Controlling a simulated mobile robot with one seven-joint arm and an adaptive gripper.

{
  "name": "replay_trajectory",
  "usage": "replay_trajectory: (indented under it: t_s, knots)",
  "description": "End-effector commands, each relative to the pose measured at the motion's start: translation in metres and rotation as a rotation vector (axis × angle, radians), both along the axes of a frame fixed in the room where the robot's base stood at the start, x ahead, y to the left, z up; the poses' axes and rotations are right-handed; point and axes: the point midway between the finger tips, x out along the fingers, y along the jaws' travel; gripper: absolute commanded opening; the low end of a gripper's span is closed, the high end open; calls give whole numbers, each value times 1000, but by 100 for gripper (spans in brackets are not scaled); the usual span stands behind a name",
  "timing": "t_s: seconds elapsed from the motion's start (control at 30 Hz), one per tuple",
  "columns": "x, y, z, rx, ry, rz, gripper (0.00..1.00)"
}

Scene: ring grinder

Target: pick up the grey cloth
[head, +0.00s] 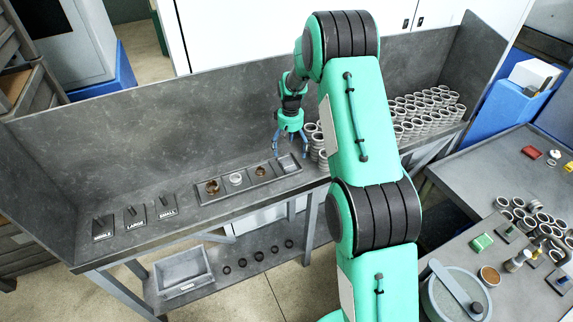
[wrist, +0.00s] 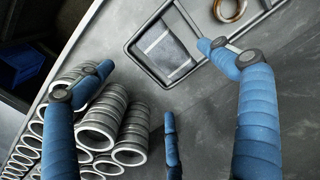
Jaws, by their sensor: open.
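A small flat grey piece, which looks like the grey cloth (head: 288,163), lies in the right-end compartment of the long dark tray (head: 250,187) on the bench. In the wrist view the cloth (wrist: 165,48) is a pale grey square with a lighter band, inside the tray's rim (wrist: 150,70). My gripper (head: 291,150) is above that end of the tray. In the wrist view its blue fingers (wrist: 160,75) are spread apart with nothing between them. One fingertip overlaps the compartment's edge in the picture; I cannot tell whether it touches.
Stacks of metal rings (wrist: 112,125) stand close beside the fingers, and many more rings (head: 425,108) fill the bench's right side. Other compartments hold a brown ring (head: 212,187) and a bright ring (head: 236,179). A tall grey back panel (head: 150,120) rises behind.

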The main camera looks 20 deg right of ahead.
Motion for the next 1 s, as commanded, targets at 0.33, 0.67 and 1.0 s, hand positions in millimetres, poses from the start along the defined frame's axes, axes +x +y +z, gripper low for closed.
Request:
replay_trajectory:
  t_s: [0.33,0.67,1.0]
  knots:
    - [0,0,-14,0,0,0,94]
    - [0,1,-19,0,1,0,94]
    - [2,3,-53,0,0,0,94]
